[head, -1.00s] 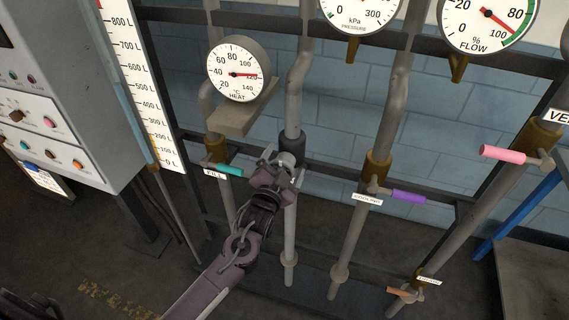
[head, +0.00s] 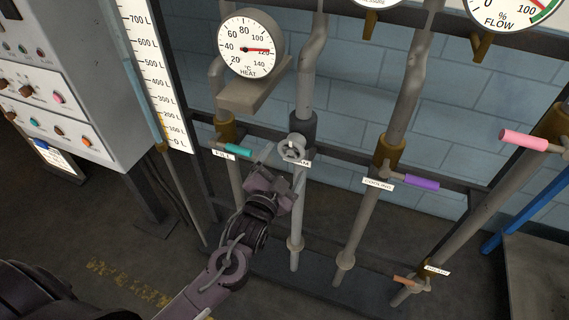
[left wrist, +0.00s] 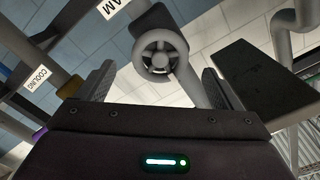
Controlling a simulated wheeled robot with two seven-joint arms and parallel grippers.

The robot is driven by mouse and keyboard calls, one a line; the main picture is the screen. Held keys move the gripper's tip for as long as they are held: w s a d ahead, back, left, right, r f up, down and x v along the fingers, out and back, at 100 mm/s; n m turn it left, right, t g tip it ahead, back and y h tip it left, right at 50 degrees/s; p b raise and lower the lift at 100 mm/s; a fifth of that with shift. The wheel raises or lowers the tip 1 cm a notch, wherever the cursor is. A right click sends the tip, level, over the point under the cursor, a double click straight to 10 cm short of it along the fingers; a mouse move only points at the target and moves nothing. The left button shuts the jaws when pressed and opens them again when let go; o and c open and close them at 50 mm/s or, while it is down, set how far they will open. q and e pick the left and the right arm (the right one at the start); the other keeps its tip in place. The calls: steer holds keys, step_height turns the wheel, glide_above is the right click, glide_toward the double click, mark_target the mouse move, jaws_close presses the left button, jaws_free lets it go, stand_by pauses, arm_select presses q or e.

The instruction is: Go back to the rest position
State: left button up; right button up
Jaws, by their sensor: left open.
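My left gripper (head: 278,174) is open and empty, just below and left of the round grey handwheel valve (head: 293,150) on the steam pipe. In the left wrist view the handwheel (left wrist: 160,51) shows beyond and between the two spread fingers (left wrist: 158,84), with a visible gap to them. The label (head: 299,163) beside the wheel is partly hidden; only its end letters show. My right gripper is not in view.
The teal fill handle (head: 232,151) is left of the wheel. The heat gauge (head: 249,46) hangs above. A control cabinet (head: 85,60) stands left. Floor in front is open.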

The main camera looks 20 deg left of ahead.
arm_select(q)
steer(key=shift+f, duration=0.1)
steer(key=s+a+f+n+g, duration=0.1)
steer(key=s+f+g, duration=0.2)
steer(key=f, duration=0.8)
steer(key=s+a+f+g, duration=0.1)
steer(key=s+f+g, duration=0.15)
steer(key=f, duration=0.85)
steer(key=s+a+f+n+g, duration=0.15)
steer(key=s+f, duration=0.25)
steer(key=f, duration=0.7)
steer(key=s+f+n+g, duration=0.1)
steer(key=s+f+g, duration=0.2)
steer(key=s+f, duration=0.4)
steer(key=s+a+f+n+g, duration=0.1)
steer(key=s+f+g, duration=0.2)
steer(key=s+f, duration=0.4)
steer(key=s+f+n+g, duration=0.1)
steer(key=s+f+g, duration=0.3)
steer(key=s, duration=1.6)
step_height(320, 180, down, 4)
steer(key=shift+a+r+y+b, duration=0.1)
steer(key=shift+a+y+b, duration=0.2)
steer(key=shift+a+b, duration=0.1)
